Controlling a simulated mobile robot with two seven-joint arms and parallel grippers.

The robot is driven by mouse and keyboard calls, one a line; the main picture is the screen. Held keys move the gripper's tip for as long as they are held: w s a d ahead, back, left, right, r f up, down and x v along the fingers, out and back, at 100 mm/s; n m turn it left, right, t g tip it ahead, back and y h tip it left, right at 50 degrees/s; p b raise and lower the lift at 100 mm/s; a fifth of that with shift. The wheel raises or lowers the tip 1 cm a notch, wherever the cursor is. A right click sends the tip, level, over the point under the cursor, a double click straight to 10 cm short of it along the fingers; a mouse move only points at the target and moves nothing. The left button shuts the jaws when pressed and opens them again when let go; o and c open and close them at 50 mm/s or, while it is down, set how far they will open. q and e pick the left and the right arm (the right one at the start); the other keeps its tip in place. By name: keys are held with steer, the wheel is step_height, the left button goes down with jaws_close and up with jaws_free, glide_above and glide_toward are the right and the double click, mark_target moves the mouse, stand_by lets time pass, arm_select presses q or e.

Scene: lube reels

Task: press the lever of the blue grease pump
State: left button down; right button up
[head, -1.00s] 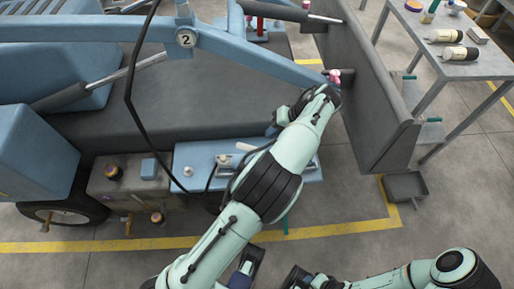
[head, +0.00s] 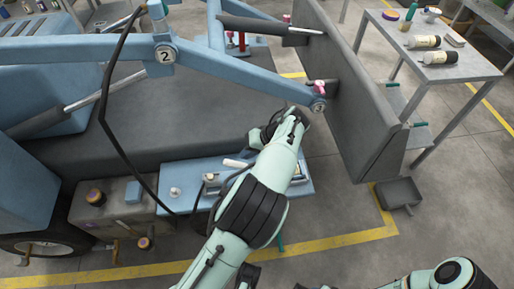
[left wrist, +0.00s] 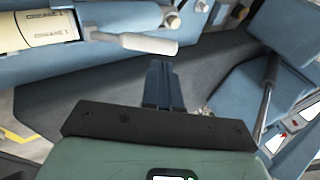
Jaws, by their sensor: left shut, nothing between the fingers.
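The grease pump sits on a blue shelf (head: 180,176) at the side of the machine, partly hidden behind my left arm. Its lever has a pale grip (head: 236,163). In the left wrist view the lever's grip (left wrist: 140,43) lies across the upper middle, beside a cream cartridge marked GREASE 1 (left wrist: 45,28). My left gripper (head: 255,138) is just beyond the grip in the head view. In the left wrist view its blue fingers (left wrist: 160,66) are shut and empty, close to the grip's end without visible contact. My right gripper is mostly cut off at the bottom edge.
A blue boom (head: 230,75) and a hanging black hose (head: 120,140) are near the left arm. A grey upright plate (head: 350,110) stands to the right. A metal table (head: 455,67) with bottles is at the far right.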

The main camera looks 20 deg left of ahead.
mark_target(233, 163)
arm_select(q)
steer(key=b+x, duration=0.1)
steer(key=x, duration=0.5)
arm_select(e)
steer(key=w, duration=0.1)
steer(key=w+d+f, duration=0.1)
steer(key=w+f+t, duration=0.1)
steer(key=shift+d+h, duration=0.25)
steer(key=shift+h, duration=0.05)
arm_select(q)
steer(key=shift+a, duration=0.1)
arm_select(e)
steer(key=shift+s, duration=0.1)
